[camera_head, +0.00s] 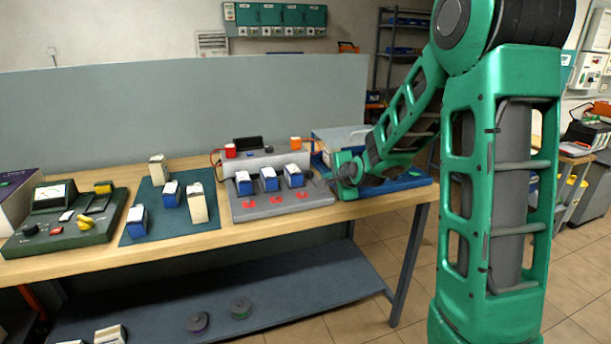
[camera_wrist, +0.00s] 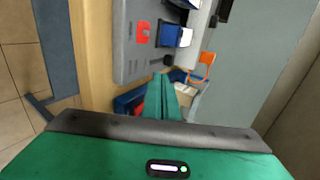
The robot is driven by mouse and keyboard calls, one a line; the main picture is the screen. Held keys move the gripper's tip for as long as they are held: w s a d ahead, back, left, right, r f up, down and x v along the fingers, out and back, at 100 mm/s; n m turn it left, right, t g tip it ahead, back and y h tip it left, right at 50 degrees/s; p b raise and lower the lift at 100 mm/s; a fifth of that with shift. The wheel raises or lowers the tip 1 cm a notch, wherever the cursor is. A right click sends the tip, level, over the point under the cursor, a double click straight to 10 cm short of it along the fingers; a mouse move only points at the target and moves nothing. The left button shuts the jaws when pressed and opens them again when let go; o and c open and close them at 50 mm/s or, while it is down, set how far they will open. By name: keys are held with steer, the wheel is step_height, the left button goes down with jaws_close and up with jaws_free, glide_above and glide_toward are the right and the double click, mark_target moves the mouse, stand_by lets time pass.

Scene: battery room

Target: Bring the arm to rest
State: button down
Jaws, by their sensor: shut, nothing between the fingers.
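My green arm comes down from the upper right in the head view, and its wrist end is low over the right end of the workbench (camera_head: 225,240). My gripper (camera_wrist: 160,80) shows in the wrist view with its two green fingers shut together and nothing between them. The fingertips point toward the grey charger (camera_wrist: 135,50), close to its end. I cannot tell how high they are above the bench.
The charger in the head view (camera_head: 240,213) holds several blue-and-white batteries (camera_head: 269,180). Left of it are a dark mat (camera_head: 160,232) with several batteries and a green tester (camera_head: 60,235). A grey partition (camera_head: 180,110) stands behind the bench.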

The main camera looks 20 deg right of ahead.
steer(key=s+n+g, duration=0.6)
steer(key=s, duration=1.6)
steer(key=s+n+g+y, duration=0.1)
steer(key=s+n+g, duration=0.5)
steer(key=s, duration=1.7)
steer(key=shift+s+a+n, duration=0.2)
steer(key=shift+a+n, duration=0.1)
steer(key=shift+a, duration=0.05)
steer(key=shift+w+f, duration=0.25)
steer(key=shift+w, duration=0.4)
